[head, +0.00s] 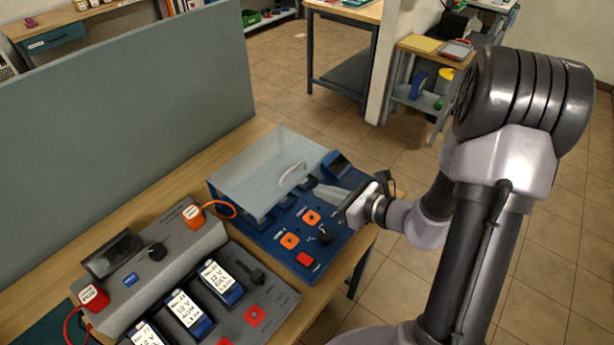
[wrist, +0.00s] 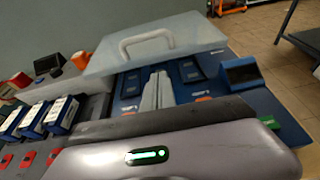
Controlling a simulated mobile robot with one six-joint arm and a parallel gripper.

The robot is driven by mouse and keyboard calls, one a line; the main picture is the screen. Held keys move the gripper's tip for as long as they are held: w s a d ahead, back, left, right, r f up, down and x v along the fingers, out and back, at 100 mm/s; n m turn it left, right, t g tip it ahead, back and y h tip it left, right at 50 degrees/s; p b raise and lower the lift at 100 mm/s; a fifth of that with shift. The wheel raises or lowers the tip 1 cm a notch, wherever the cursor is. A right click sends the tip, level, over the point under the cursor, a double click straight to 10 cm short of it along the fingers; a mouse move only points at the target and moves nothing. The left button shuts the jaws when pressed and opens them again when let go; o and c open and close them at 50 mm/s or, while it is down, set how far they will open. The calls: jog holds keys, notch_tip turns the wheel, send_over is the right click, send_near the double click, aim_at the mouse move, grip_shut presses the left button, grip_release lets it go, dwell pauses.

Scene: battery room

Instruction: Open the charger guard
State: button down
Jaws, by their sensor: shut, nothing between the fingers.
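The charger guard (head: 262,165) is a pale, see-through lid over the rear part of the blue charger (head: 330,234). It also shows in the wrist view (wrist: 185,35), where its front edge stands above the charger's deck with dark bays showing below. A light arched handle (head: 291,175) is on the guard, also in the wrist view (wrist: 146,43). My gripper (head: 320,191) is shut and empty, in front of the guard to the right of the handle in the head view. Its fingers (wrist: 156,88) point toward the guard in the wrist view, apart from the handle.
A grey charger unit (head: 160,262) with several labelled batteries (head: 222,283) stands to the left on the wooden bench. A grey partition (head: 120,110) rises behind. A small dark display (head: 335,164) sits beside the guard. Orange and red buttons (head: 305,259) are on the deck.

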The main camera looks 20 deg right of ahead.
jog(key=w+a, duration=0.1)
jog(key=w+a+r, duration=0.2)
jog(key=w, duration=0.1)
jog(key=shift+w+r, duration=0.1)
jog(key=shift+r, duration=0.05)
